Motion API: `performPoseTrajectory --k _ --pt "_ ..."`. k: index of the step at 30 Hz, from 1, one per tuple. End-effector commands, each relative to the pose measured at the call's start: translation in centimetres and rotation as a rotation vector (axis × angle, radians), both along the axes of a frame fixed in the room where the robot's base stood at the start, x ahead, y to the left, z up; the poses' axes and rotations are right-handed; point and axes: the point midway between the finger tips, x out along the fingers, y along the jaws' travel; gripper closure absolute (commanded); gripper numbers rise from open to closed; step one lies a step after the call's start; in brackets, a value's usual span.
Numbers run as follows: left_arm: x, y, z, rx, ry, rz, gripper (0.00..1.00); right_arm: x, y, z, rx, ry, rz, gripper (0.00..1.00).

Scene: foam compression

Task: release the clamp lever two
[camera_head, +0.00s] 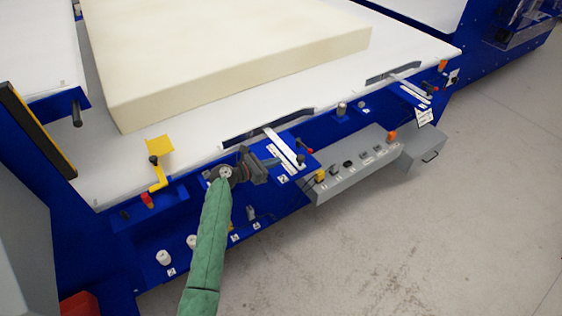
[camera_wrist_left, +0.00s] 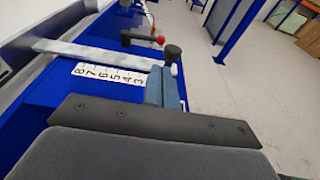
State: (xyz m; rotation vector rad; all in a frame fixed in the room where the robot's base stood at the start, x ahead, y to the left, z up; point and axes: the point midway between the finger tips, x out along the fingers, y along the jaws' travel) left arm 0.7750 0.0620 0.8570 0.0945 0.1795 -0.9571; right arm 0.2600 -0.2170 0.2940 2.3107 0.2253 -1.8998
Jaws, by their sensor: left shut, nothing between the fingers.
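My left gripper (camera_head: 270,163), on the green-sleeved arm, is shut and empty at the front edge of the blue machine. In the left wrist view its blue-grey fingers (camera_wrist_left: 165,90) are together just in front of a black knob (camera_wrist_left: 173,52); I cannot tell whether they touch it. Behind the knob is a dark lever with a red ball end (camera_wrist_left: 160,40), also in the head view (camera_head: 308,150). A metal bar (camera_head: 282,148) and a numbered scale (camera_wrist_left: 108,77) lie beside the gripper. A similar bar (camera_head: 410,90) with a red-ended lever (camera_head: 434,88) is farther right. Which lever is number two is not readable.
A large cream foam block (camera_head: 220,70) lies on the white table (camera_head: 200,140). A grey control box (camera_head: 365,165) juts out to the right of my gripper. A yellow bracket (camera_head: 159,146) stands at left. The floor (camera_head: 450,220) at right is clear.

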Motion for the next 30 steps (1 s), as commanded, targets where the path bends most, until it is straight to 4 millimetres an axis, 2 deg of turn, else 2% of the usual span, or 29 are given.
performPoseTrajectory --k 12,17,18,23,30 --pt "-0.4 0.5 0.2 0.000 0.000 0.000 1.00 0.1 0.3 0.4 0.001 0.005 -0.003 0.64" --pt "-0.9 0.5 -0.1 0.025 -0.015 -0.007 1.00 0.0 0.3 0.3 0.002 0.006 -0.002 0.93" --pt "-1.4 0.6 -0.3 0.049 -0.030 -0.014 1.00 0.0 0.3 0.3 0.002 0.006 -0.002 1.00" --pt "-4.9 1.1 -1.9 0.236 -0.140 -0.081 1.00 0.0 0.3 0.3 0.002 0.006 -0.002 1.00" --pt "-12.8 2.7 -4.7 0.647 -0.381 -0.277 1.00 0.0 0.3 0.3 0.002 0.006 -0.002 1.00"
